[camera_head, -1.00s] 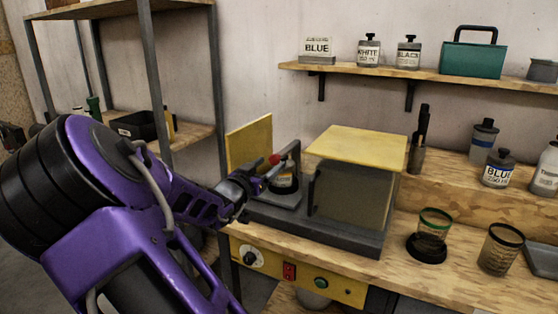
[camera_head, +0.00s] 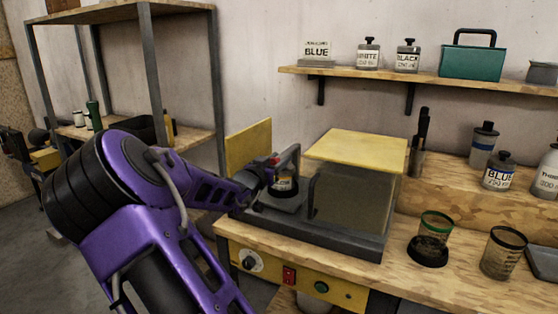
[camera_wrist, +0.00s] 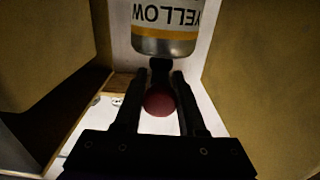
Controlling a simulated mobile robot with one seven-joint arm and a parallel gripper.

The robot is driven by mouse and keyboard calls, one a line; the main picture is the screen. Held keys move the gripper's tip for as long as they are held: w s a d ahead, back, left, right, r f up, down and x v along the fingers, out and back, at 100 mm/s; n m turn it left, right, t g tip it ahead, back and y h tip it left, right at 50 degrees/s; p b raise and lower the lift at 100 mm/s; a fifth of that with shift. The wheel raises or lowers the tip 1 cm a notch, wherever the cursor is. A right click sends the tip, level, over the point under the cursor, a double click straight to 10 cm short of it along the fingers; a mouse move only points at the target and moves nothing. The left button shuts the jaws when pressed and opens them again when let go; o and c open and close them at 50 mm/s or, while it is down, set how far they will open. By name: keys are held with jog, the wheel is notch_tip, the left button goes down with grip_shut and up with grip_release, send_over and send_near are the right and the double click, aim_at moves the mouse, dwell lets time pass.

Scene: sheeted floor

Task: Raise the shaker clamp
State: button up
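The shaker has a grey base (camera_head: 345,243) and a control panel (camera_head: 290,278) at its front. Its clamp (camera_head: 292,155) is a dark upright beside the yellow side panel. The clamp's red knob (camera_wrist: 159,101) is between the fingers of my gripper (camera_wrist: 157,80) in the wrist view, with what looks like a narrow gap on each side. My gripper looks open around it. A can labelled YELLOW (camera_wrist: 166,22) stands just beyond the fingertips, upside down in that view. In the head view my gripper (camera_head: 270,170) covers most of the knob and part of the can (camera_head: 284,184).
A yellow panel (camera_head: 249,147) stands upright left of the clamp. A yellow top (camera_head: 358,146) covers the shaker's housing on the right. Cups, including a green-rimmed one (camera_head: 435,225), stand on the wooden bench (camera_head: 440,285). A wall shelf (camera_head: 400,77) holds bottles.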

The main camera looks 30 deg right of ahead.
grip_shut()
dwell(1.0)
